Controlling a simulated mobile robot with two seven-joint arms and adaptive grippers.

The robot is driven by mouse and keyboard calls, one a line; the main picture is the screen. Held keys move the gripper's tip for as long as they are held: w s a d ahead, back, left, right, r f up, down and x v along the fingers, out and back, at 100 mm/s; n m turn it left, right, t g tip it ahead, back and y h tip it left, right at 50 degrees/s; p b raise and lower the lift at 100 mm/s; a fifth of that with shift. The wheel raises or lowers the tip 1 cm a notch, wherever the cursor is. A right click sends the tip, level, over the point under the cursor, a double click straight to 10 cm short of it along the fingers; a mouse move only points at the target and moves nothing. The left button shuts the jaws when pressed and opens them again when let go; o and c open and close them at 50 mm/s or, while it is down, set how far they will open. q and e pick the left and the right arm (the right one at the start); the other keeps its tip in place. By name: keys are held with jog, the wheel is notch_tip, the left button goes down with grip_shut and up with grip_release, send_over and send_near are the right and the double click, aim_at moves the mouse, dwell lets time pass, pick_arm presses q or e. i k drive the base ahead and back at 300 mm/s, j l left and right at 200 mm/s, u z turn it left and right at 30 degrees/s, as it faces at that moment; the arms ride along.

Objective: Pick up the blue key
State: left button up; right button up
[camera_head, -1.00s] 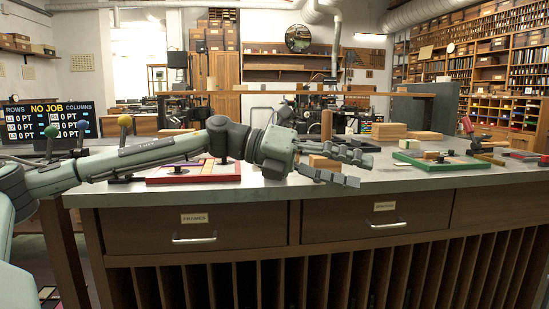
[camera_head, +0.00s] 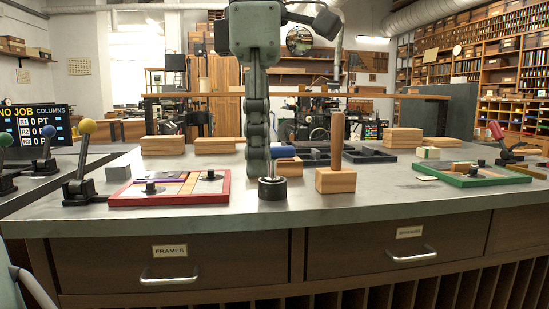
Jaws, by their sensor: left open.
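The blue key shows as a short blue handle (camera_head: 284,151) near the middle of the bench, right beside my left gripper's near finger. The finger hides its left part and most of what is below it. A round black and metal base (camera_head: 272,188) stands just under it; I cannot tell whether the key is set in it. My left gripper (camera_head: 258,168) hangs from above, fingers pointing down, seen edge-on. It is open, with the near finger in front of the key; the other finger is hidden. I cannot tell whether it touches the key. My right gripper is not in view.
A wooden block with an upright brown handle (camera_head: 336,179) stands close right of the key. A red-edged frame (camera_head: 170,199) lies to the left, a green-edged frame (camera_head: 470,181) to the right. Wooden blocks (camera_head: 162,146) stand behind. The bench front is clear.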

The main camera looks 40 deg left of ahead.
aim_at(286, 152)
jog(key=i+j, duration=0.7)
jog(key=j, duration=0.2)
